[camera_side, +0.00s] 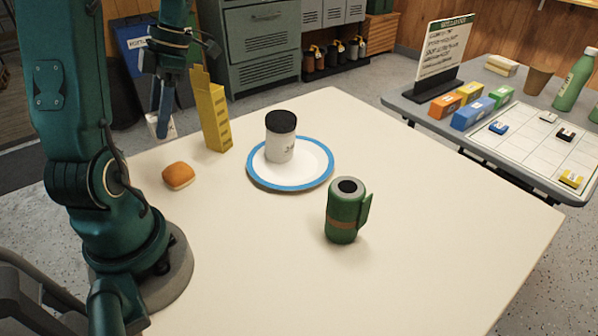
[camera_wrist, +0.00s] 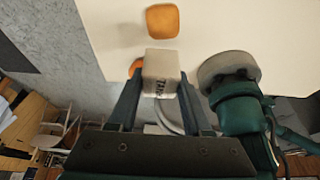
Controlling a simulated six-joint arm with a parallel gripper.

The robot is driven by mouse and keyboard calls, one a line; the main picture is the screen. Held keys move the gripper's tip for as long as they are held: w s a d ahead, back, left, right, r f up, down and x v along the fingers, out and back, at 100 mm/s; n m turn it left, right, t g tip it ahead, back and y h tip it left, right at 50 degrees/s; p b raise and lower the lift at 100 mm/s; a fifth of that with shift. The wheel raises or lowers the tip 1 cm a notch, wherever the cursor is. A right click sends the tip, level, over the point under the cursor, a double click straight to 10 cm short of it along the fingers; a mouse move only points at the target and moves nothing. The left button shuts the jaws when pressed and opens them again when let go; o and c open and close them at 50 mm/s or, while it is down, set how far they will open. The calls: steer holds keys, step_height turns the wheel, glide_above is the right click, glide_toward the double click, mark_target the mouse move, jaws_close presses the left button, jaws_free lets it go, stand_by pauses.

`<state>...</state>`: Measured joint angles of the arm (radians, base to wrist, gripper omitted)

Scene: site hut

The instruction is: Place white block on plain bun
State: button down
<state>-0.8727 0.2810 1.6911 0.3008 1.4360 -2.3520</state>
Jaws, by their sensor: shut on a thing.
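The plain bun (camera_side: 178,175) is a small golden-brown roll lying on the table near my base. In the wrist view the bun (camera_wrist: 162,20) is at the top, just beyond the block. My gripper (camera_side: 163,127) is shut on the white block (camera_side: 153,124) and holds it up behind the bun, beside the table's far left edge. In the wrist view the white block (camera_wrist: 162,66), with dark marking on one face, sits between both fingers. It is apart from the bun. Part of the block is hidden by a finger in the side view.
A yellow box (camera_side: 213,118) stands upright close to my gripper. A blue-rimmed plate (camera_side: 257,179) holds a white jar (camera_side: 279,147) with a black lid. A green mug (camera_side: 345,212) stands farther right. The table's front and right areas are clear.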

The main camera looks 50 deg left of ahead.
step_height(320, 180, down, 7)
steer(key=shift+f, duration=0.15)
steer(key=shift+f, duration=0.1)
stand_by(0.3)
steer(key=shift+c, duration=1.7)
jaws_free()
